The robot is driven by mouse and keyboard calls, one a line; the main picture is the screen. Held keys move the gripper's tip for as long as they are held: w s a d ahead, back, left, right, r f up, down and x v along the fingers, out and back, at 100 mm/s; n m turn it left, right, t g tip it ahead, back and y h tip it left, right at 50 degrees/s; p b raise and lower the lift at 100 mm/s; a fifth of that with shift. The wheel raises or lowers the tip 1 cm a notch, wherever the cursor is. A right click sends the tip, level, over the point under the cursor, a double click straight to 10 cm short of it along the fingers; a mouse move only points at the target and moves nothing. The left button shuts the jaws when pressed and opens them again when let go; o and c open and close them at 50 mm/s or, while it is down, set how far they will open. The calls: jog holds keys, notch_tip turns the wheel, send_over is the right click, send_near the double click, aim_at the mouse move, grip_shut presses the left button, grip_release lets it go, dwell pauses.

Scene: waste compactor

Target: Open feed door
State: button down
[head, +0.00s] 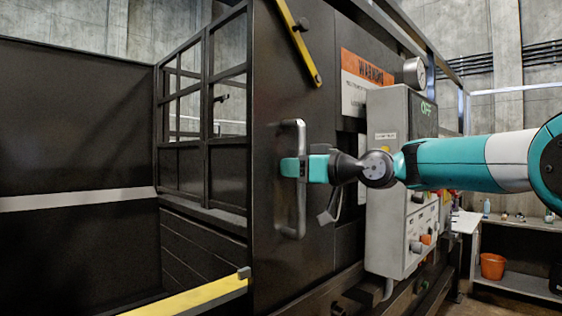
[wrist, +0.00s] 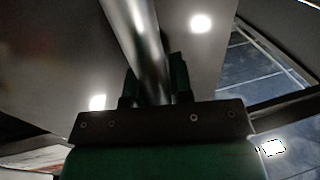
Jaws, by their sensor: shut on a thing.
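The feed door (head: 265,110) is a dark panel with a vertical grey bar handle (head: 298,218). My teal gripper (head: 293,168) reaches in from the right and is shut around the handle at about its mid-height. In the wrist view the handle (wrist: 132,35) runs as a shiny metal bar between the two dark fingers (wrist: 153,88). The door's flat face (wrist: 60,50) shows behind the bar. The far side of the grip is hidden.
A grey control box (head: 388,180) with a display reading OFF and a gauge (head: 413,72) stand close behind my gripper. A dark wall with a white stripe (head: 75,198) is at left. A yellow bar (head: 195,298) crosses the lower front. An orange bucket (head: 492,266) sits at right.

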jog(key=w+d+p, duration=0.2)
jog(key=w+d, duration=0.2)
jog(key=w, duration=0.1)
jog(key=shift+d, duration=0.25)
jog(key=c, duration=1)
grip_release()
jog(key=b+v, duration=0.7)
jog(key=v, duration=1)
jog(key=shift+s+d, duration=0.15)
